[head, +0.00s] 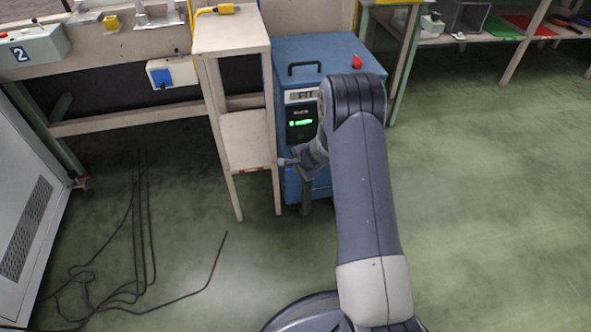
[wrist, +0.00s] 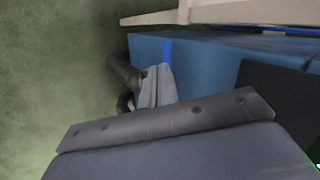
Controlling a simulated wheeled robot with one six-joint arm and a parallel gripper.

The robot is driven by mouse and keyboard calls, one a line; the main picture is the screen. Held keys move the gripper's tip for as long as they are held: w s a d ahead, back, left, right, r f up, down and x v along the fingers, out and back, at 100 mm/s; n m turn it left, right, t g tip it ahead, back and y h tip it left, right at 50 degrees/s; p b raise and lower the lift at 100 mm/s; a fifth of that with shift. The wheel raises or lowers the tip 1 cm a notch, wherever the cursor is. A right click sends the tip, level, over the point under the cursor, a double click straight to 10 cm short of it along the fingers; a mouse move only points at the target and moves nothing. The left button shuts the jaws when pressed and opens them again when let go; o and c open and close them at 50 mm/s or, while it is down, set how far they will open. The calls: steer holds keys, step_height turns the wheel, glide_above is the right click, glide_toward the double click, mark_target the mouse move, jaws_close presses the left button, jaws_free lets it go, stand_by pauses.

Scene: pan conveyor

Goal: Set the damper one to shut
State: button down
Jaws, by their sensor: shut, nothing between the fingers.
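No part that I can name for sure as damper one shows in either view. A blue floor unit (head: 330,52) with a green-lit panel (head: 300,123) stands beyond my arm. A small red knob (head: 357,61) is on its top. My gripper (head: 285,161) is shut and empty, low in front of the unit's left side, close to the wooden stand's leg. In the wrist view the grey fingers (wrist: 155,85) show beside the blue unit (wrist: 205,65). A dark curved hose (wrist: 122,72) shows just past them; contact cannot be told. My arm hides part of the unit's front.
A narrow wooden stand (head: 232,36) is directly left of the unit, with a yellow item (head: 222,9) on top. Black cables (head: 145,225) lie on the floor at left. A grey cabinet (head: 25,200) stands at far left. The green floor at right is clear.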

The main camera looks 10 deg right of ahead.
steer(key=a+p+v, duration=0.1)
steer(key=a+v, duration=0.1)
steer(key=v, duration=0.9)
steer(key=shift+s+d+r+p, duration=0.15)
steer(key=shift+s+r+p, duration=0.05)
steer(key=shift+s+p, duration=0.1)
steer(key=shift+w+f, duration=0.1)
steer(key=w+d+b+x, duration=0.1)
steer(key=d+b+x, duration=0.1)
steer(key=x, duration=1.1)
steer(key=shift+w+a+f, duration=0.15)
steer(key=shift+f, duration=0.1)
steer(key=shift+f+b, duration=0.1)
steer(key=shift+b, duration=0.3)
